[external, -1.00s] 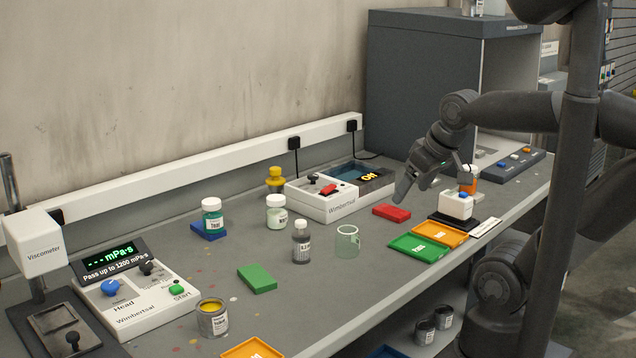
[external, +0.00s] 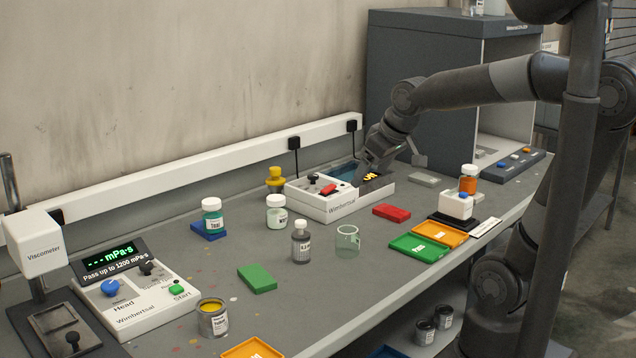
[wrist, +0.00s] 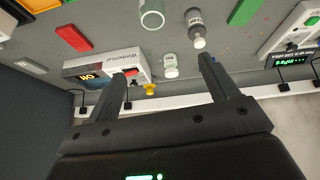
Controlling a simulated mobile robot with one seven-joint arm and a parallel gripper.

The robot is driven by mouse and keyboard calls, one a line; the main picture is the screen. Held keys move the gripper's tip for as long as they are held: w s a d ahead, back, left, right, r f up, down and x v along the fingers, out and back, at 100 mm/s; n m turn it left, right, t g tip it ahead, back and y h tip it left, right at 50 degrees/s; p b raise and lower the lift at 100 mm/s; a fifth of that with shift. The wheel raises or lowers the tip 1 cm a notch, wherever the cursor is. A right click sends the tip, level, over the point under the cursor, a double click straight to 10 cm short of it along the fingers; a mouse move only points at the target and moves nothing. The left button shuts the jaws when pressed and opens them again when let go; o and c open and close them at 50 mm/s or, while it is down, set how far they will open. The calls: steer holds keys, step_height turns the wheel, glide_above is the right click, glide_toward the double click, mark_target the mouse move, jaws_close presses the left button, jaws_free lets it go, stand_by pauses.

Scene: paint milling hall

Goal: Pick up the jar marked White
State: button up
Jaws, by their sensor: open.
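The jar with a white lid and a label reading roughly "WHI", partly legible (external: 276,213), stands upright on the bench left of the white Wimbertsal box (external: 330,207). In the wrist view a white-lidded jar that looks the same (wrist: 171,66) appears between the finger lines but farther off. My gripper (external: 362,178) is above the right part of the box, near its lit display, right of the jar and apart from it. In the wrist view my two fingers (wrist: 162,80) are spread with nothing held.
A teal jar (external: 212,217) stands on a blue block to the left. A grey jar (external: 301,243) and clear beaker (external: 347,241) stand in front. A yellow piece (external: 275,178) is behind the jar. A red block (external: 391,212) lies right of the beaker.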

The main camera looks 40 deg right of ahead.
steer(key=w+f+n, duration=0.1)
steer(key=w+f, duration=0.3)
steer(key=w, duration=1.1)
steer(key=y, duration=0.1)
glide_toward(276, 208)
steer(key=d, duration=0.1)
steer(key=shift+t, duration=0.3)
steer(key=x, duration=0.6)
steer(key=shift+w+f, duration=0.15)
steer(key=shift+f, duration=0.05)
steer(key=shift+x, duration=2.8)
steer(key=shift+d+r, duration=0.1)
steer(key=shift+d, duration=0.2)
steer(key=shift+c, duration=0.2)
steer(key=c, duration=1.1)
steer(key=shift+w+r, duration=0.1)
steer(key=shift+r, duration=0.05)
